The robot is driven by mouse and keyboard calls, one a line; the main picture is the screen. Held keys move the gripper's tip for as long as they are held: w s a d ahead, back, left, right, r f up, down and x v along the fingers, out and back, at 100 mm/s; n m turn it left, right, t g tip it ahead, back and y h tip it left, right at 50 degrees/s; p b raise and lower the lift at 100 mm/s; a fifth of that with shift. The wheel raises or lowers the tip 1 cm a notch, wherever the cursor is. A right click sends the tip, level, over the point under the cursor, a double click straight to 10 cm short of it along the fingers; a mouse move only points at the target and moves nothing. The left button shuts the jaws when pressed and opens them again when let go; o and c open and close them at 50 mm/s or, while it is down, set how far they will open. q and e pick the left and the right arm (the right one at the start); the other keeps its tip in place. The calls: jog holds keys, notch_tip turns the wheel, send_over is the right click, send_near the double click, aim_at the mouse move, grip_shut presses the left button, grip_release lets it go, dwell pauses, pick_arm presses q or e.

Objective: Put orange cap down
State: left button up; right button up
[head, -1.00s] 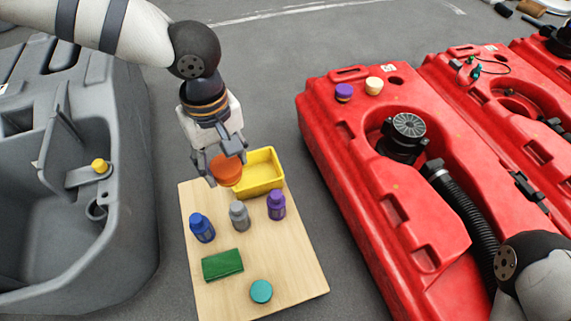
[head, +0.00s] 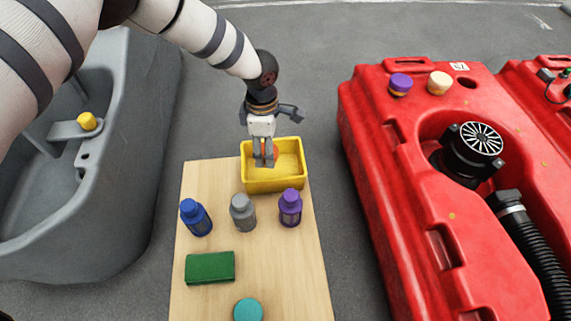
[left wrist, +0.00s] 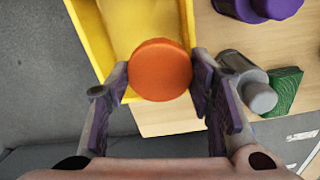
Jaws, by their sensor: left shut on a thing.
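My left gripper (head: 265,160) is shut on the orange cap (left wrist: 160,69). In the left wrist view the cap sits between the two fingers, with part of the yellow bin (left wrist: 140,22) behind it. In the head view the gripper hangs over the left part of the yellow bin (head: 290,180), and only a small part of the cap (head: 275,152) shows behind the fingers. I cannot tell whether the cap touches the bin. The bin looks otherwise empty. My right gripper is not in view.
The wooden board (head: 275,260) carries a blue bottle (head: 196,218), a grey bottle (head: 243,212), a purple bottle (head: 290,208), a green block (head: 210,267) and a teal cap (head: 248,311). A grey tank (head: 110,210) stands left, a red tank (head: 385,190) right.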

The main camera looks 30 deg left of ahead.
pick_arm(q)
jog(key=w+f+b, duration=0.1)
jog(key=w+d+f+b, duration=0.1)
jog(key=f, duration=0.1)
jog(key=w+f+b, duration=0.1)
jog(key=w+f, duration=0.1)
jog(key=shift+d+f, duration=0.25)
jog(key=shift+d, duration=0.15)
jog(key=f+b, duration=0.2)
jog(key=shift+w+d+f, duration=0.15)
jog(key=shift+w+f, duration=0.15)
jog(key=shift+f, duration=0.4)
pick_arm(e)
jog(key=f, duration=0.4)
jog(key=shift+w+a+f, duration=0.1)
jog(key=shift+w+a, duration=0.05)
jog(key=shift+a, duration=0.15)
pick_arm(q)
jog(key=shift+f, duration=0.15)
jog(key=o, duration=1.3)
notch_tip(320, 180, up, 12)
jog(key=p, duration=0.4)
jog(key=shift+p, duration=0.35)
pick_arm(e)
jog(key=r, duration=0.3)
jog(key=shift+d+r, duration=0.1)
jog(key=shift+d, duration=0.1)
